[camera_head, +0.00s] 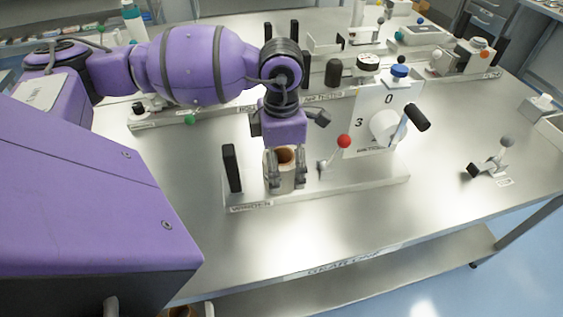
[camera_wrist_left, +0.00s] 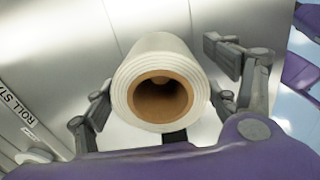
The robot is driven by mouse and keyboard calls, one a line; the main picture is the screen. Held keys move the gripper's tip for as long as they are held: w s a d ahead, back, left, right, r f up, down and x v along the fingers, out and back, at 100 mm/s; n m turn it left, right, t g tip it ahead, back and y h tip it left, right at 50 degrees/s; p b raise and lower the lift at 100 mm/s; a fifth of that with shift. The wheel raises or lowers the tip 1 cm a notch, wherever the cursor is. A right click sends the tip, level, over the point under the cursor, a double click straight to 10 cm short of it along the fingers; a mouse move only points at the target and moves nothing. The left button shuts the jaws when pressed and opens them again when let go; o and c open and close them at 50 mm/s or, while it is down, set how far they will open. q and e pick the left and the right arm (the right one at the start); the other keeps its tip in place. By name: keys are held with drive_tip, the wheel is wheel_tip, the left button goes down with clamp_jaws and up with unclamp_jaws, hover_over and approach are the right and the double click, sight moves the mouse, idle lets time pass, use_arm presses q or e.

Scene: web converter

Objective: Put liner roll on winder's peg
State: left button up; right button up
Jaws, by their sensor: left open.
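The liner roll (camera_head: 280,182) is a white roll with a brown core, standing on the left part of a low metal base plate (camera_head: 350,186). In the left wrist view the roll (camera_wrist_left: 160,82) shows end-on, its core hollow and dark inside. My left gripper (camera_head: 286,178) is open, pointing down, with its fingers on either side of the roll. In the left wrist view the fingers (camera_wrist_left: 165,95) flank the roll with gaps visible. Whether a peg is inside the core cannot be told. My right gripper is not in view.
A black upright post (camera_head: 232,168) stands left of the roll. To the right are a red-knobbed lever (camera_head: 343,142), a numbered white panel (camera_head: 361,122) and a black-handled crank (camera_head: 417,117). More fixtures line the table's back. The front of the metal table (camera_head: 300,240) is clear.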

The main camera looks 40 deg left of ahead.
use_arm(q)
wheel_tip(320, 180, up, 12)
drive_tip(key=shift+r, duration=0.2)
idle(0.4)
